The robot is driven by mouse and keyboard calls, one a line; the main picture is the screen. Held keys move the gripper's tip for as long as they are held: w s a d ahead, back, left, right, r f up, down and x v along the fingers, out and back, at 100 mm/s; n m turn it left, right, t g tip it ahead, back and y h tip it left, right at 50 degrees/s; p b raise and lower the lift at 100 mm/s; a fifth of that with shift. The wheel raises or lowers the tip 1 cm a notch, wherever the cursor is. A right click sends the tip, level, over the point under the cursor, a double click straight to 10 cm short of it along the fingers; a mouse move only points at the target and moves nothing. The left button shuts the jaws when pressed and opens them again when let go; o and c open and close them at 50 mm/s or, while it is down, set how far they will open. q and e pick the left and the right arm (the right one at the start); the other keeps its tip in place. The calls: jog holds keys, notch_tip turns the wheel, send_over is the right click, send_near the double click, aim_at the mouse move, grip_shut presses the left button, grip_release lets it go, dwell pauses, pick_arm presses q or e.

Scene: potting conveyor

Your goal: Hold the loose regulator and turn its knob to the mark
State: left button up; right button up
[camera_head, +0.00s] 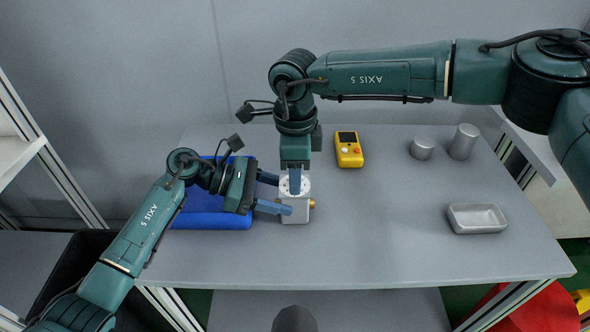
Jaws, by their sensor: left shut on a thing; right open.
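The loose regulator (301,215) is a pale grey block with a brass fitting on its right side. It sits near the middle of the grey table, just right of the blue object. My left gripper (284,196) reaches in from the left and is shut on the regulator's body. The round white knob (304,185) is on top of the block, partly hidden by my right gripper. My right gripper (295,187) points straight down over the knob and is open. The mark cannot be made out, and I cannot tell whether the fingers touch the knob.
A blue object (210,222) lies under and behind my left gripper. A yellow handheld device (348,150) lies behind to the right. A pale tray (477,229) sits at the right. The table's centre right is clear.

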grip_shut()
dwell(0.5)
jog(key=shift+m, duration=0.4)
jog(key=m, duration=0.3)
jog(key=shift+m, duration=0.4)
jog(key=m, duration=0.4)
jog(key=shift+m, duration=0.3)
jog(key=m, duration=0.4)
jog(key=shift+m, duration=2.2)
